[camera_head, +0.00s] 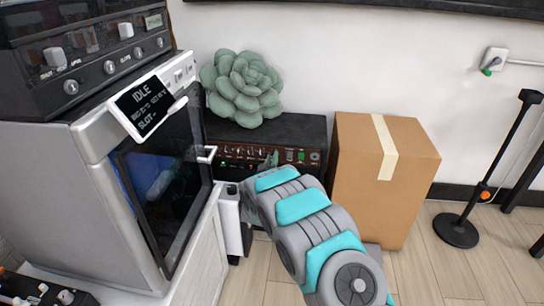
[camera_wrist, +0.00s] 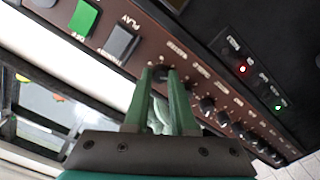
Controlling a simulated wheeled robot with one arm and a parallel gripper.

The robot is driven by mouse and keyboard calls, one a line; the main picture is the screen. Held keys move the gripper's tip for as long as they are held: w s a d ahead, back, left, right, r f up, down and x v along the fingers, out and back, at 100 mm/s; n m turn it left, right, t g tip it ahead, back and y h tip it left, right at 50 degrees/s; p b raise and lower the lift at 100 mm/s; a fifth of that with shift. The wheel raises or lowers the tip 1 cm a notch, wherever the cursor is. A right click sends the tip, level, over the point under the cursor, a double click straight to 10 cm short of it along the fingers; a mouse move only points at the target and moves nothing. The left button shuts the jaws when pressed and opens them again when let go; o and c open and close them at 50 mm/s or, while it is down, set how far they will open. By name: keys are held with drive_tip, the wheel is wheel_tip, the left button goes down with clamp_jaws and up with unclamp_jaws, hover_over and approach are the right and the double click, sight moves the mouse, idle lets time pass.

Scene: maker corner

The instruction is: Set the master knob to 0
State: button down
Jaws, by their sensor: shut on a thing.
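A black amplifier (camera_head: 305,130) with a brown control panel stands against the wall. In the wrist view its brown panel (camera_wrist: 140,62) runs diagonally, with a row of small dark knobs. My gripper (camera_wrist: 160,74) has its two green fingers on the dark master knob (camera_wrist: 161,71), at the switch end of the row. The fingers cover most of that knob, and its pointer cannot be read. In the head view my gripper (camera_head: 271,160) reaches the panel front, and my arm hides part of the panel.
A green (camera_wrist: 84,18) and a grey switch (camera_wrist: 121,43) sit beside the master knob. A red light (camera_wrist: 242,69) and a green light (camera_wrist: 278,107) show on the panel. A succulent (camera_head: 242,88) tops the amplifier. A cardboard box (camera_head: 410,165) stands right, a printer (camera_head: 75,190) left.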

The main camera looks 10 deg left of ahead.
drive_tip(key=n, duration=0.5)
drive_tip(key=shift+f+p, duration=0.15)
drive_tip(key=shift+p, duration=0.15)
drive_tip(key=shift+n, duration=0.4)
drive_tip(key=c, duration=0.7)
unclamp_jaws()
drive_tip(key=shift+c, duration=0.2)
drive_tip(key=s+b, duration=0.1)
drive_tip(key=s, duration=0.6)
drive_tip(key=shift+s+a, duration=0.15)
drive_tip(key=shift+s, duration=0.25)
